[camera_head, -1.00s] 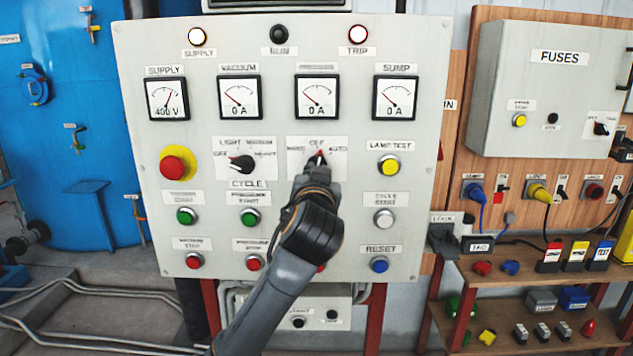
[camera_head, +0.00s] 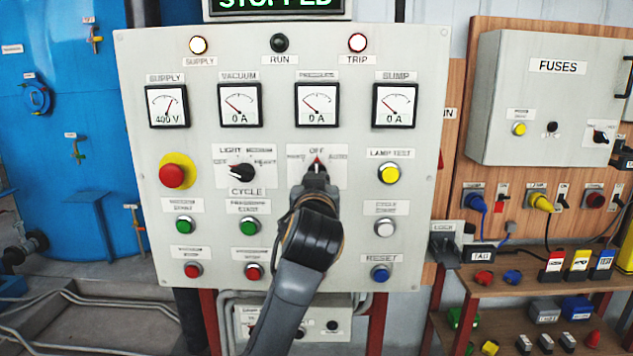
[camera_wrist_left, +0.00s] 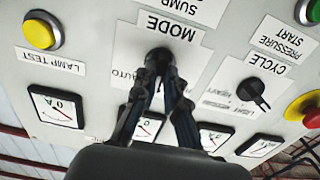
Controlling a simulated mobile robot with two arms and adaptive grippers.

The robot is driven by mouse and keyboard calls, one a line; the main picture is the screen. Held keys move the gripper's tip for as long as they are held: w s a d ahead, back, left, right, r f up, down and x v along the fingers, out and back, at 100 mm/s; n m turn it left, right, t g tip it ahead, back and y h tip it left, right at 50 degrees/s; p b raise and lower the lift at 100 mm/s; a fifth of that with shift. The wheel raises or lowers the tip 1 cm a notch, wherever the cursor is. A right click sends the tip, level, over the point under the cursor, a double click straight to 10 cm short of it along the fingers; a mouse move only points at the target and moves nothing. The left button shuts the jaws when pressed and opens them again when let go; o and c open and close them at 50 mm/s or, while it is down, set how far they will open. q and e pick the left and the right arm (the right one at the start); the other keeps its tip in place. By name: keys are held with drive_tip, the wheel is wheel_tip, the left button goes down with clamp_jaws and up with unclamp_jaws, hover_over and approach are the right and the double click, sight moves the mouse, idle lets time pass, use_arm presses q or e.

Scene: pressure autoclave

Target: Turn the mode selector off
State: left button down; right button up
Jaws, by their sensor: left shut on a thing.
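The mode selector (camera_head: 317,166) is a dark knob on a white plate in the middle of the grey panel (camera_head: 350,220). OFF is printed above it, HAND left and AUTO right, with a red mark just below OFF. My left gripper (camera_head: 314,181) covers most of the knob from below, so its pointing direction is hard to tell; the little that shows points roughly up. In the left wrist view, upside down, the knob (camera_wrist_left: 158,56) sits under the MODE label, with the gripper's fingertips (camera_wrist_left: 158,72) closed on it. My right gripper is in neither view.
The cycle selector (camera_head: 241,172) is left of the mode selector, the yellow lamp test button (camera_head: 389,173) right. Gauges line the row above; several push buttons sit below. A fuse box (camera_head: 550,100) and a shelf (camera_head: 545,265) stand at the right.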

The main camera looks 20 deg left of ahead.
use_arm(q)
drive_tip(key=c, duration=1.4)
unclamp_jaws()
drive_tip(key=v, duration=1.2)
